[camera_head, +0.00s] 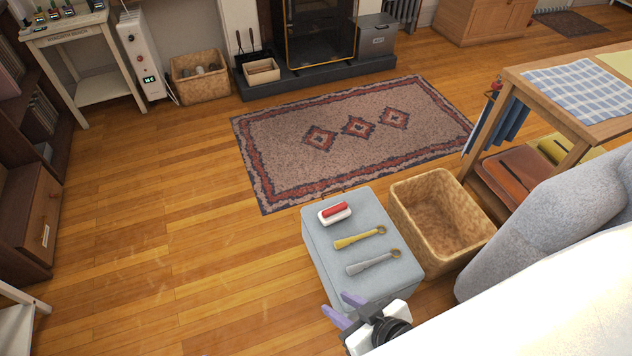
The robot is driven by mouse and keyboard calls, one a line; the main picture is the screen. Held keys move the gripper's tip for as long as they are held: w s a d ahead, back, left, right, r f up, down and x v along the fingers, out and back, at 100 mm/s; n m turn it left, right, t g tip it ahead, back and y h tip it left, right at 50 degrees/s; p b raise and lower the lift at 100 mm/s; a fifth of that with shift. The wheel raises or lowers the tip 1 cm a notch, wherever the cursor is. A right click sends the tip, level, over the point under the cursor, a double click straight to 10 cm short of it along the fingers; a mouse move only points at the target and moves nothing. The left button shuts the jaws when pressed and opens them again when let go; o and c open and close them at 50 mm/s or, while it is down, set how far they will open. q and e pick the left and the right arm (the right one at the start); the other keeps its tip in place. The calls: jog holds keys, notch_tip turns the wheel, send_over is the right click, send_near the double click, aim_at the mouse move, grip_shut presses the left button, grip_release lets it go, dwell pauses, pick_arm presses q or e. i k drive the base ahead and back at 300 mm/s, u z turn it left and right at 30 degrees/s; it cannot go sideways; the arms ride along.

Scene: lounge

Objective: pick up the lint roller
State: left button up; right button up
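A grey-blue ottoman (320,240) stands in the lower middle of the head view. Three small things lie apart on its top. A red and white object (335,212) lies near the far left edge; it may be the lint roller, but it is too small to be sure. A yellow long-handled item (358,238) and a grey one (372,263), each with a ring at one end, lie nearer. My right gripper (335,302) is at the ottoman's near edge, its purple fingers apart with nothing seen between them.
An empty wicker basket (402,222) stands against the ottoman's right side. A grey padded piece (545,225) and a wooden table (540,92) are at the right. A patterned rug (290,140) lies beyond. The wooden floor (170,240) at left is clear.

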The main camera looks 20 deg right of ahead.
aim_at(338, 211)
jog(key=u, duration=0.05)
jog(key=i, duration=0.2)
jog(key=u, duration=1.05)
jog(key=i, duration=1.25)
jog(key=z, duration=2.05)
